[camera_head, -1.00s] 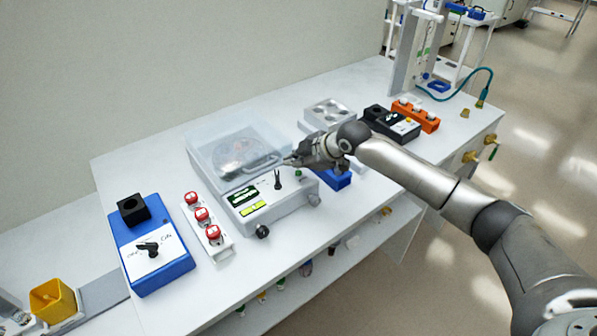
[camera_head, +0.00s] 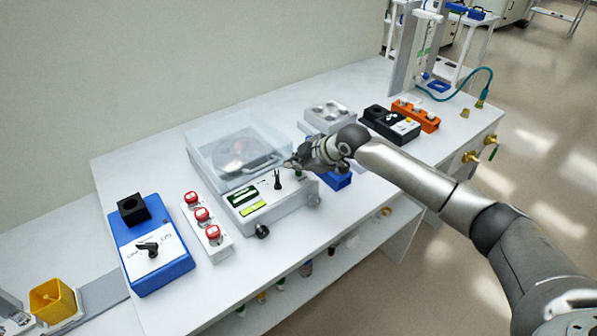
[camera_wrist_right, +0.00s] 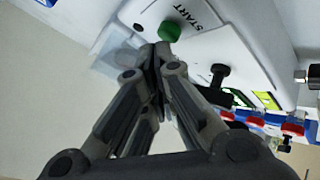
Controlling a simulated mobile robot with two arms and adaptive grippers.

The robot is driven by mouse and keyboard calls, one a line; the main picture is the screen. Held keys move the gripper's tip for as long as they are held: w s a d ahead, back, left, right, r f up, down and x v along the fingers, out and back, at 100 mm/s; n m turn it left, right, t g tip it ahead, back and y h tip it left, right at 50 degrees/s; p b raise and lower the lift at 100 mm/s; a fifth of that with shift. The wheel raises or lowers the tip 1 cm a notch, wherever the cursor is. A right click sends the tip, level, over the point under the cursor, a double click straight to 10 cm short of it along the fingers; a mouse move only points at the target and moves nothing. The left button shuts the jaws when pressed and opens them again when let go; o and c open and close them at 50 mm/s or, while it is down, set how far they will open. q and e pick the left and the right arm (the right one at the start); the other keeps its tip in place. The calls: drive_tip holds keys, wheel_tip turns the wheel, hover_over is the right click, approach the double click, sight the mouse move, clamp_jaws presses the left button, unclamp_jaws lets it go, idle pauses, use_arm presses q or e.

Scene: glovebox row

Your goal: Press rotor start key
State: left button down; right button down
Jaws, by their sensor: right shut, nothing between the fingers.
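The white centrifuge (camera_head: 277,208) stands mid-table under a clear raised lid box, with a grey round rotor (camera_head: 238,157) visible inside. Its green start key (camera_wrist_right: 169,31) sits beside the printed word START in the right wrist view. In the head view the key (camera_head: 298,175) is mostly covered by my right gripper. My right gripper (camera_head: 287,164) is shut and empty above the front panel. In the wrist view its fingertips (camera_wrist_right: 154,55) are close beside the green key; I cannot tell whether they touch it. My left gripper is not in view.
A black knob (camera_head: 277,180) stands up on the panel near the fingers. Red-capped holders (camera_head: 202,214) and a blue box with a dial (camera_head: 177,265) are to the left. A blue block (camera_head: 330,176) lies under my right wrist. The table front is mostly clear.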

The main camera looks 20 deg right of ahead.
drive_tip(key=shift+f, duration=0.4)
idle(0.8)
drive_tip(key=shift+r, duration=0.15)
drive_tip(key=shift+r+p, duration=0.65)
drive_tip(key=shift+r, duration=0.05)
wheel_tip(320, 180, up, 5)
drive_tip(key=p, duration=0.4)
idle(0.4)
idle(0.4)
